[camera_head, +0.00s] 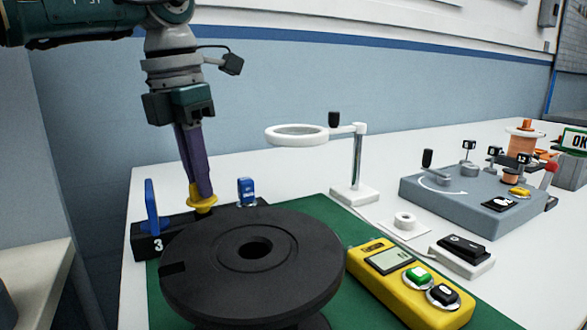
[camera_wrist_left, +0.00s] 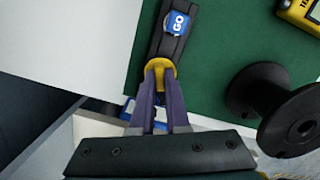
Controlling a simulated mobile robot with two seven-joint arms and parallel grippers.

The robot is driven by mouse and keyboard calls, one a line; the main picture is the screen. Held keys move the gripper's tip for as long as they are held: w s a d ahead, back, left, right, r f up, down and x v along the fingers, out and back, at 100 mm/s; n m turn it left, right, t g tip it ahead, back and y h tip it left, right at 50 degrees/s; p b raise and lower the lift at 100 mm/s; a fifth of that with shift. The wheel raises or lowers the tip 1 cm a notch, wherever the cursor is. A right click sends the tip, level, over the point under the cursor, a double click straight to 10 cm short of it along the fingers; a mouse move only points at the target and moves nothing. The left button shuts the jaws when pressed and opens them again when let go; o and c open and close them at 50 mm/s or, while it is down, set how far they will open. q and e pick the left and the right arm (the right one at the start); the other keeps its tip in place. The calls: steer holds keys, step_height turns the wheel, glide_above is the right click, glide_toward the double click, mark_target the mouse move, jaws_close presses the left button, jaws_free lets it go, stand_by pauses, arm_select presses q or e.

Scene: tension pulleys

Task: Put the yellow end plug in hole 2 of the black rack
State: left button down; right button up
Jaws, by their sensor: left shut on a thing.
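The yellow end plug (camera_head: 201,203) is held upright between the purple fingers of my left gripper (camera_head: 199,190), which reaches down from above and is shut on it. The plug is at the middle of the black rack (camera_head: 147,246), between its two blue pieces. It also shows in the left wrist view (camera_wrist_left: 160,66) at the fingertips, over the rack (camera_wrist_left: 166,46). I cannot tell whether its lower end is in hole 2, since the flange and the black spool hide it. My right gripper is out of view.
A blue piece (camera_head: 151,207) stands at the rack's end marked 3, and a blue GO piece (camera_head: 246,191) at the other. A large black spool (camera_head: 205,260) stands close in front. A magnifier (camera_head: 297,134) and yellow tester (camera_head: 374,279) are to the right.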

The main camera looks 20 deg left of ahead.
arm_select(q)
steer(key=shift+p, duration=0.35)
stand_by(0.5)
stand_by(0.3)
steer(key=shift+f+b, duration=0.65)
steer(key=shift+f, duration=0.45)
steer(key=c, duration=0.8)
jaws_free()
steer(key=shift+c, duration=0.2)
